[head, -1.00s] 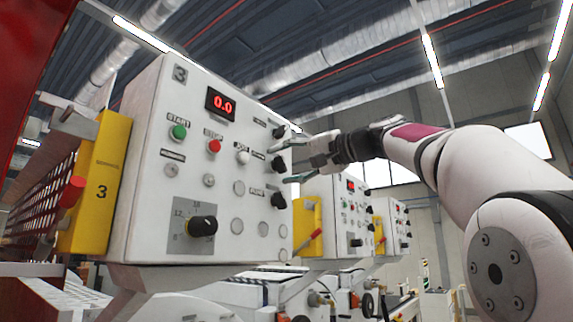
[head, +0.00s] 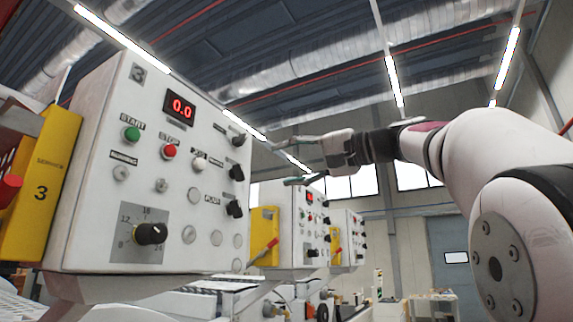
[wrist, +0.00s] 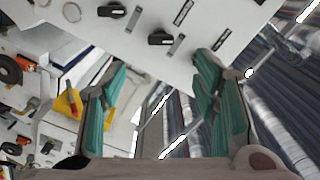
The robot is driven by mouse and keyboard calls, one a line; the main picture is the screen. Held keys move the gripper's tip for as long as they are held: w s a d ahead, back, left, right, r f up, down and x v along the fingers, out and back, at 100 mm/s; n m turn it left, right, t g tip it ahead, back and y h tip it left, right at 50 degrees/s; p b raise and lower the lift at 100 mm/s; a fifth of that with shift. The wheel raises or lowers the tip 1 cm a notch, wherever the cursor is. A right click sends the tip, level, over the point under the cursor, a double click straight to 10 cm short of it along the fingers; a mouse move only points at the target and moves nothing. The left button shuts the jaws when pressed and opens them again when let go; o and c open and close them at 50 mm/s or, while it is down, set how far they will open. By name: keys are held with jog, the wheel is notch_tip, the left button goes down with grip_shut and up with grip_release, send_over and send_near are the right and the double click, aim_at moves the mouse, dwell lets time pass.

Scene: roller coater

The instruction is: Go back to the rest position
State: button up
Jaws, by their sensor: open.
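My gripper (head: 288,163) is open and empty, with its two fingers spread, to the right of the control panel marked 3 (head: 100,205) in the head view. A gap shows between the fingertips and the panel's right edge. In the wrist view my gripper (wrist: 160,90) shows both green-padded fingers with nothing between them. The panel face (wrist: 225,50) with black selector knobs (wrist: 161,38) lies beyond the fingertips there. The arm reaches in from the right of the head view. The panel display (head: 180,107) reads 0.0.
A yellow service box (head: 45,185) stands left of the panel, with a red handle (head: 8,188). Further similar panels (head: 302,225) with yellow boxes (head: 263,232) stand behind to the right. Open air surrounds the arm above and to the right.

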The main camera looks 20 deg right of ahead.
dwell(0.4)
jog(key=s+a+f+g+h, duration=0.2)
jog(key=a+f, duration=0.1)
jog(key=f, duration=0.6)
jog(key=s+a+f+g+h, duration=0.2)
jog(key=s+a+f, duration=0.1)
jog(key=f, duration=0.6)
jog(key=s+a+f+g+h, duration=0.1)
jog(key=s+a+f, duration=0.15)
jog(key=f, duration=0.55)
jog(key=s+f+n+g+h, duration=0.1)
jog(key=s+f+h, duration=0.1)
jog(key=s+f, duration=0.3)
jog(key=s+d+f+n+g+h, duration=0.1)
jog(key=s+f, duration=0.5)
jog(key=f, duration=0.6)
jog(key=s+f+n+g+h, duration=0.2)
jog(key=s+f, duration=0.3)
jog(key=f, duration=0.4)
jog(key=shift+s+d+f+n+h, duration=0.15)
jog(key=shift+s+d+n+h, duration=0.15)
jog(key=shift+s+d, duration=0.1)
